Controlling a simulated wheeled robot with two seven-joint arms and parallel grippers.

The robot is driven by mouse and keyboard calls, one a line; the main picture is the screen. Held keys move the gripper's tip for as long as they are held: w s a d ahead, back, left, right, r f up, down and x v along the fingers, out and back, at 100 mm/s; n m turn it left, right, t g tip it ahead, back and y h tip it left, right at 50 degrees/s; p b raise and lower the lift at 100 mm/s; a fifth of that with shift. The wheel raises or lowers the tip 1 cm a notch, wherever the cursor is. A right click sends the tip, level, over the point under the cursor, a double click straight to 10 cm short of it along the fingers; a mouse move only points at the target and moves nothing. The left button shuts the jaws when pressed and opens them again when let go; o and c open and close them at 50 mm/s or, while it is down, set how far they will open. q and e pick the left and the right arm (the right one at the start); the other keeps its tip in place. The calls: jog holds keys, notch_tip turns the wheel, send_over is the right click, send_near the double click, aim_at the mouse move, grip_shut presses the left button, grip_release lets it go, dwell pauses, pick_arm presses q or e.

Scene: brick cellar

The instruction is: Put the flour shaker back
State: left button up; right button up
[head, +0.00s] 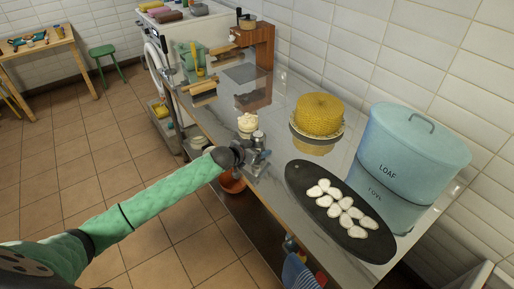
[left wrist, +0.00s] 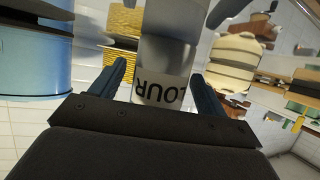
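The flour shaker (left wrist: 165,60) is a grey-white cylinder with dark lettering, partly readable as "FLOUR", upside down in the left wrist view. In the head view its top (head: 258,135) shows just behind my left gripper (head: 252,158), near the counter's front edge. The fingers of my left gripper (left wrist: 161,85) are on either side of the shaker. Whether they press on it or stand slightly apart is unclear. The gripper hides the shaker's lower part in the head view. My right gripper is not in view.
A cream layered item (head: 247,122) stands close behind the gripper. A yellow cake (head: 319,114), a blue "LOAF" bin (head: 413,143) and a dark oval board (head: 300,176) with white pieces occupy the right. A wooden stand (head: 262,45) is farther back. Bare counter (head: 275,150) lies between gripper and cake.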

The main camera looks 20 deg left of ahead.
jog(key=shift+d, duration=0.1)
pick_arm(q)
jog(key=shift+r, duration=0.1)
jog(key=shift+s+a, duration=0.2)
jog(key=shift+s, duration=0.2)
jog(key=b+v, duration=0.3)
jog(key=v, duration=0.7)
jog(key=shift+w, duration=0.1)
jog(key=shift+s+a+r+b, duration=0.25)
jog(key=shift+s+r+b, duration=0.15)
jog(key=shift+s, duration=0.1)
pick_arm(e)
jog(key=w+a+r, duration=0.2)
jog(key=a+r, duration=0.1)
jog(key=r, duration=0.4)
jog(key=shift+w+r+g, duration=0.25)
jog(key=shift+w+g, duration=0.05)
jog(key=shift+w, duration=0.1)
